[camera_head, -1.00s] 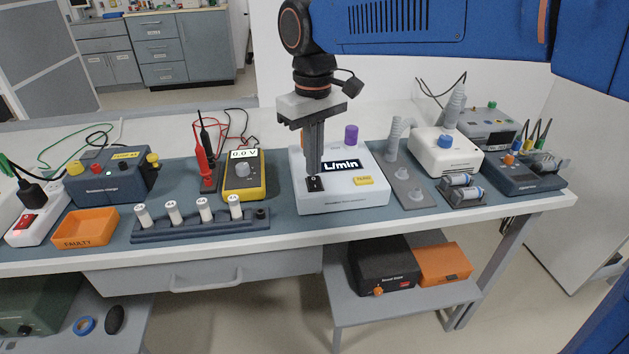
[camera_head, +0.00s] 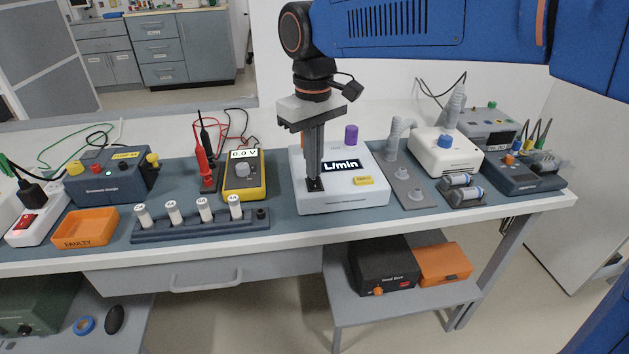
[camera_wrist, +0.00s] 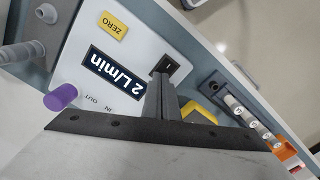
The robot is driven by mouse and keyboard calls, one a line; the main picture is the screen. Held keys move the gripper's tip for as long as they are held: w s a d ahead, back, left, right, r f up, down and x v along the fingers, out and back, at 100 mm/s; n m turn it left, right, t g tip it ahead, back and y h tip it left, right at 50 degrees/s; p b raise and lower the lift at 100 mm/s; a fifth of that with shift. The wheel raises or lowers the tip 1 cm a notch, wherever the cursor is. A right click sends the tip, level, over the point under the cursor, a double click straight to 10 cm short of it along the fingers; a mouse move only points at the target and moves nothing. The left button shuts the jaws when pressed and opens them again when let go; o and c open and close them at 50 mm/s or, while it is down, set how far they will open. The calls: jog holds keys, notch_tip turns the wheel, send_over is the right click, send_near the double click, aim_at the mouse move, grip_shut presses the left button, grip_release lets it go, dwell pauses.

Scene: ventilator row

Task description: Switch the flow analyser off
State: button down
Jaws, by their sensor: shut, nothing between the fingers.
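The flow analyser (camera_head: 340,200) is a white box on the bench, with a purple knob-like fitting (camera_head: 351,134) at its back and a yellow ZERO button (camera_head: 363,181). Its dark display is lit; in the wrist view the display (camera_wrist: 112,77) reads "2 L/min". A black rocker switch (camera_wrist: 169,66) sits on its top panel. My gripper (camera_head: 314,185) is shut and empty, pointing down with its tips at the switch. In the wrist view the fingertips (camera_wrist: 161,82) cover part of the switch. I cannot tell for certain whether they touch it.
A yellow meter (camera_head: 243,176) reading 0.0 V stands left of the analyser. A rack of white cylinders (camera_head: 190,231) lies in front of it. An orange FAULTY tray (camera_head: 85,238) is at left. A grey plate with upright fittings (camera_head: 409,188) stands close on the right.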

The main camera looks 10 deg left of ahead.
jog(key=shift+f, duration=0.35)
dwell(0.3)
notch_tip(320, 180, up, 7)
dwell(1.0)
jog(key=s+d+f+m+t, duration=0.1)
jog(key=s+d+f+m, duration=0.1)
jog(key=d, duration=1)
jog(key=s+d+f+m+t, duration=0.1)
jog(key=s+d+f+m, duration=0.15)
jog(key=d, duration=0.85)
jog(key=s+d+f+m+t, duration=0.2)
jog(key=s+d+f+m, duration=0.3)
jog(key=s+d+f, duration=0.6)
jog(key=d+f, duration=0.1)
jog(key=d, duration=0.2)
jog(key=shift+s+d+t, duration=0.15)
jog(key=shift+d+t, duration=0.25)
